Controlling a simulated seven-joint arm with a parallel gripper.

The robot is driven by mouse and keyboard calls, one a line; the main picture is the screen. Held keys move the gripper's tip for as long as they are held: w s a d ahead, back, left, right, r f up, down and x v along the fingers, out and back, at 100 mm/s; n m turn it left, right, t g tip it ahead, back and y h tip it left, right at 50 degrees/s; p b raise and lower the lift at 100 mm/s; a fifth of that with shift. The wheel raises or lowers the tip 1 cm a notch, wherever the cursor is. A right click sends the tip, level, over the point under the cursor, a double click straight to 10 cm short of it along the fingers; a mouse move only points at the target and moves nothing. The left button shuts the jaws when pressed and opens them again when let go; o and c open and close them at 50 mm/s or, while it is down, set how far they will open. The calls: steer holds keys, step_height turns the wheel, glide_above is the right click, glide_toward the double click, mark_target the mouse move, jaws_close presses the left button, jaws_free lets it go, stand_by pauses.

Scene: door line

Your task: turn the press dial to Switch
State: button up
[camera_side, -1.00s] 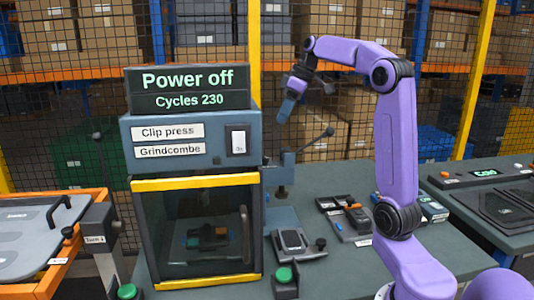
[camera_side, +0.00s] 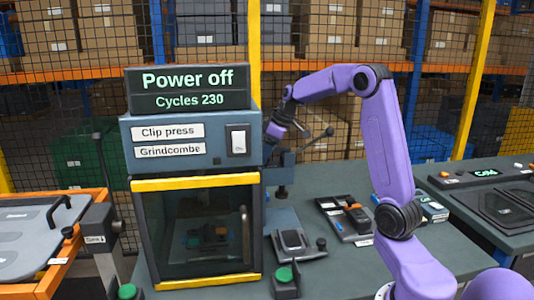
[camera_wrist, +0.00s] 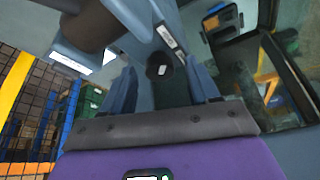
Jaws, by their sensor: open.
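The clip press (camera_side: 190,130) stands left of centre in the side view, its sign (camera_side: 188,90) reading "Power off" and "Cycles 230". A white rocker switch (camera_side: 238,141) is on its front. No dial can be made out in the side view. My gripper (camera_side: 273,131) is at the press's right edge, its tips partly hard to see. In the wrist view my gripper (camera_wrist: 162,82) is open, with two blue-grey fingers apart. A dark round knob with a pale mark (camera_wrist: 160,66) shows between or beyond them. I cannot tell whether it is the dial, or whether the fingers touch it.
The press's yellow-edged door (camera_side: 195,230) is shut, with a blurred part inside. A mesh fence with shelves of boxes is behind.

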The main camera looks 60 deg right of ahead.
steer(key=c, duration=1)
steer(key=m, duration=0.1)
steer(key=m+h, duration=0.1)
steer(key=m, duration=0.1)
steer(key=shift+a+m+t, duration=0.2)
steer(key=shift+m+t, duration=0.1)
steer(key=shift+m+h, duration=1)
steer(key=shift+m, duration=0.8)
steer(key=shift+a, duration=0.1)
steer(key=o, duration=1)
